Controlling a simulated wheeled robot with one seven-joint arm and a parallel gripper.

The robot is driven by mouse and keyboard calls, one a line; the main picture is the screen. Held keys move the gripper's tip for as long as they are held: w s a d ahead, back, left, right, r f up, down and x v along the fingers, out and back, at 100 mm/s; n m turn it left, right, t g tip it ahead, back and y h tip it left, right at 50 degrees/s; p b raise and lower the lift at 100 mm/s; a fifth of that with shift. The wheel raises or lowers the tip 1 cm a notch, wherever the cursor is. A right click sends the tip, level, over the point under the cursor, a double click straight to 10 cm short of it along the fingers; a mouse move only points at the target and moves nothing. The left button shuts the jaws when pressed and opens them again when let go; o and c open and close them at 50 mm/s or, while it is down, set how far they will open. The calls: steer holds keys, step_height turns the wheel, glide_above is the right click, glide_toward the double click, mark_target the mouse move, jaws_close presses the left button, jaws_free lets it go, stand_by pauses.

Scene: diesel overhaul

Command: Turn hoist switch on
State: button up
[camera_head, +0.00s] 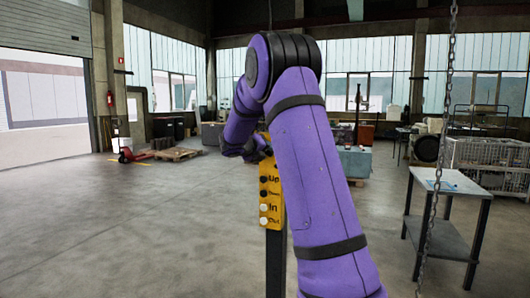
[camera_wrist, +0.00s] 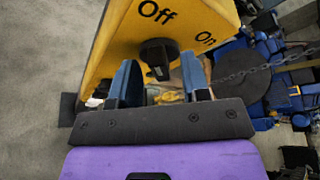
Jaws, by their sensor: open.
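My gripper (camera_wrist: 159,72) is open, with one blue finger on each side of the knob in the picture. A gap shows on both sides, and I see no contact. The head view hides my fingers behind the arm.
A hanging chain (camera_head: 437,150) runs down at the right, in front of a grey metal table (camera_head: 447,183). In the wrist view, blue machinery (camera_wrist: 240,70) lies right of the box. The floor (camera_head: 130,225) at the left is clear.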

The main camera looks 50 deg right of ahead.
steer(key=shift+c, duration=0.4)
jaws_close()
steer(key=shift+s+d+m+t+y, duration=0.15)
steer(key=shift+m+t+y, duration=0.4)
steer(key=shift+m+t, duration=1.1)
steer(key=shift+s+m+t+y, duration=0.25)
steer(key=shift+m+t+y, duration=0.45)
steer(key=shift+m, duration=1.65)
steer(key=shift+s+d+m+t+y, duration=0.1)
steer(key=shift+s+m+t+y, duration=0.2)
steer(key=shift+m+t, duration=1.45)
steer(key=shift+w+m, duration=0.1)
steer(key=shift+m, duration=0.25)
